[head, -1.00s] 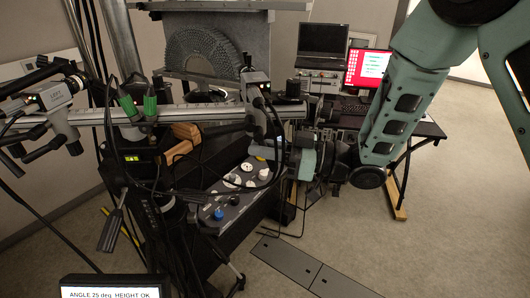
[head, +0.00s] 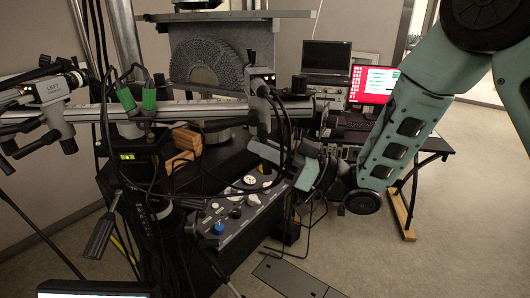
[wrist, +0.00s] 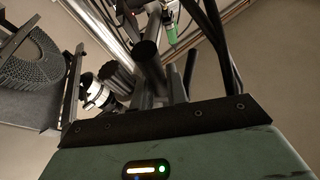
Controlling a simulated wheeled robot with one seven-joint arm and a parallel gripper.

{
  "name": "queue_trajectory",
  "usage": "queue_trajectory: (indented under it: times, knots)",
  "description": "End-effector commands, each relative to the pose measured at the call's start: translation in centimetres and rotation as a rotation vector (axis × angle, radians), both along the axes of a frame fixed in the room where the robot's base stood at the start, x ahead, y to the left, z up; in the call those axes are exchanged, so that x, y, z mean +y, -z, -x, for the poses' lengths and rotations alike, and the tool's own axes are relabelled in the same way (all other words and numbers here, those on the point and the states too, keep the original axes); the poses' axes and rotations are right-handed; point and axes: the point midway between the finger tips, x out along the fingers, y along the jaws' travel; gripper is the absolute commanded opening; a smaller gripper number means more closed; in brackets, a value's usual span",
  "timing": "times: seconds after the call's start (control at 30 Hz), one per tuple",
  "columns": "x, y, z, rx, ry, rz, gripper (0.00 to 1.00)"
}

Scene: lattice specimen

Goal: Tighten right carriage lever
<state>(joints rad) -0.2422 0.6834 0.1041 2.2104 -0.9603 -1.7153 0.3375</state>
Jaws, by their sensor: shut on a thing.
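The right carriage (head: 262,84) is a grey block clamped on the long horizontal rail, with black cables hanging around it. My gripper (head: 262,150) is just below it, its teal wrist tilted. In the wrist view, my gripper (wrist: 168,88) has its narrow dark fingers shut on a dark rod-like lever (wrist: 150,65), which I take to be the right carriage lever. The lever's lower end is hidden between the fingers. A black ribbed knob (wrist: 118,80) is beside it. In the head view, cables and my wrist hide the lever.
The left carriage (head: 54,95) is at the rail's (head: 180,109) left end. A control panel (head: 237,207) with several knobs lies below. Black cables (wrist: 215,40) pass close to my fingers. Floor is open at right.

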Motion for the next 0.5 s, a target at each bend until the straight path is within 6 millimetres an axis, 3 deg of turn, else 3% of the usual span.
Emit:
queue_trajectory:
  times: [0.03, 0.5]
  knots:
    - [0.06, 0.61, -0.04, -0.002, 0.001, -0.029, 0.00]
    - [0.67, 0.20, -0.01, 0.003, 0.000, -0.244, 0.00]
